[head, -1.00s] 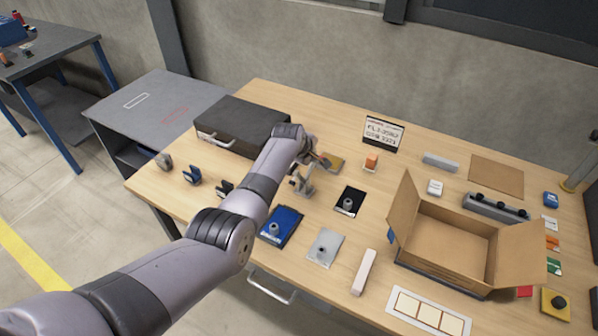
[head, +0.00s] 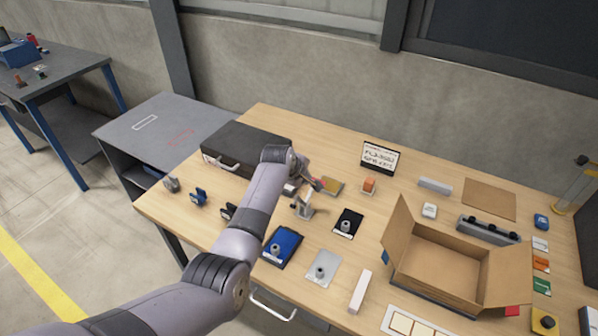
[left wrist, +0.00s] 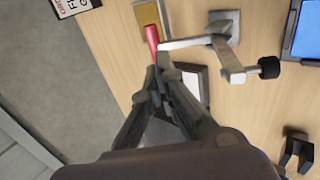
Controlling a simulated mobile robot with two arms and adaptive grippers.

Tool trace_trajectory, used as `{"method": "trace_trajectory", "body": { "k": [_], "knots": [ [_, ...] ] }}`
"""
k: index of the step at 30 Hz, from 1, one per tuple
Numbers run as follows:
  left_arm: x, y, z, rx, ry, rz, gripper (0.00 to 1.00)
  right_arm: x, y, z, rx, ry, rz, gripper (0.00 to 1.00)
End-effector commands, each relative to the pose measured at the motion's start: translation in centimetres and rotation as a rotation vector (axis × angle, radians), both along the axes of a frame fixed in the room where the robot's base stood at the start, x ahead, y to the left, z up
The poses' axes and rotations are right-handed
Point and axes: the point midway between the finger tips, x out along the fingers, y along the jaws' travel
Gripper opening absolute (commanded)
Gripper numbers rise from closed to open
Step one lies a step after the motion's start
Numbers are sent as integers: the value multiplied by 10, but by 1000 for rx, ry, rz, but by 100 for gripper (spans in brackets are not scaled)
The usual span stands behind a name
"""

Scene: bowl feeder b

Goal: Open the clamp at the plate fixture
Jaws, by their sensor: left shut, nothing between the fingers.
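The clamp (head: 303,208) stands on the table left of the black plate, a grey metal piece with a lever. In the left wrist view its metal arm (left wrist: 185,42) runs from a square base to a red-tipped handle (left wrist: 152,36); a black knob (left wrist: 269,67) is at the other end. A tan plate (head: 332,186) lies just behind it. My left gripper (head: 308,180) is at the handle. In the left wrist view its fingers (left wrist: 163,72) are shut and empty, close to the lower end of the red handle; I cannot tell if they touch. My right gripper is not in view.
A dark case (head: 240,150) lies behind my arm. An open cardboard box (head: 440,262) stands at the right.

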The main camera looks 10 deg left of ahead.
Motion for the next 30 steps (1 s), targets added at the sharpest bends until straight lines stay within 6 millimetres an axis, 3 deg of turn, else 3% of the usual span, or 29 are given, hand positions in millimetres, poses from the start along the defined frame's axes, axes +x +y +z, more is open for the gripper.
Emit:
{"method": "trace_trajectory", "body": {
  "k": [8,16,30],
  "knots": [
    [-22,6,25,-1,-2,0,0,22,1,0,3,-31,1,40],
    [-38,12,45,-1,-2,0,0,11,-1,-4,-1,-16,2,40],
    [-42,13,50,0,1,0,0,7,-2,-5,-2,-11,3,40]
  ]
}}
